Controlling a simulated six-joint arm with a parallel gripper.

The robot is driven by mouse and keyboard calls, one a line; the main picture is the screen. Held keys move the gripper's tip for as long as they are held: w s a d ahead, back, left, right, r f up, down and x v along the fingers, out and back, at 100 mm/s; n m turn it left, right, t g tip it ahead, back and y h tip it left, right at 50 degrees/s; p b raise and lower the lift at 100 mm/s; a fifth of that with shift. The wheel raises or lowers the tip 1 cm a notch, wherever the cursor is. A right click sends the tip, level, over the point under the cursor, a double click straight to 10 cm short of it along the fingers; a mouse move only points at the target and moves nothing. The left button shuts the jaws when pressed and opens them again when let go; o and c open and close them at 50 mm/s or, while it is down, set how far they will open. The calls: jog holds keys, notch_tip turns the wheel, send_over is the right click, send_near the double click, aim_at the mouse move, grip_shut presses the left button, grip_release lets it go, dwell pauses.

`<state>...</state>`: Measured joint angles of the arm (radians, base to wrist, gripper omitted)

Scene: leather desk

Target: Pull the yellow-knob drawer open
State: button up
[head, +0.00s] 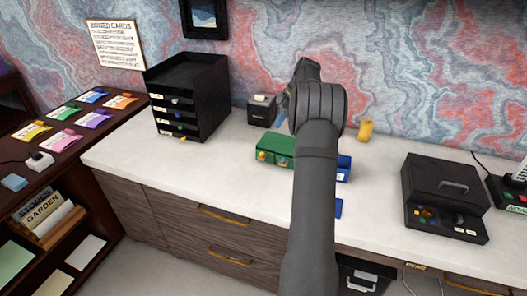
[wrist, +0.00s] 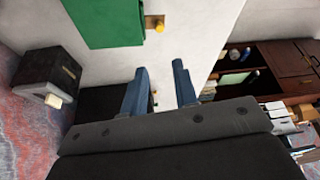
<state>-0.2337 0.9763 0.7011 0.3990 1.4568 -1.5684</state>
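A black drawer unit (head: 187,98) stands at the left of the white counter in the head view. Its stacked drawers have small coloured knobs, and the yellow knob (head: 183,138) is on the lowest one, which looks shut. A low green box (head: 275,147) nearer the middle also has small knobs, one of them yellow-orange (head: 262,155). My gripper (wrist: 160,76) is open and empty in the wrist view, its two blue fingers apart. In the head view my arm hides most of it; it is above the counter, right of the black unit. A black shape (wrist: 98,100) shows behind the fingers.
A small black box (head: 262,110) stands between the black unit and my arm. Blue items (head: 343,167) lie beside my arm. A black case (head: 442,193) stands at the right. The counter in front of the black unit is clear.

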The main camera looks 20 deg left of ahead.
aim_at(262, 153)
jog(key=x, duration=1.6)
jog(key=shift+f, duration=0.4)
jog(key=shift+s, duration=0.1)
grip_shut()
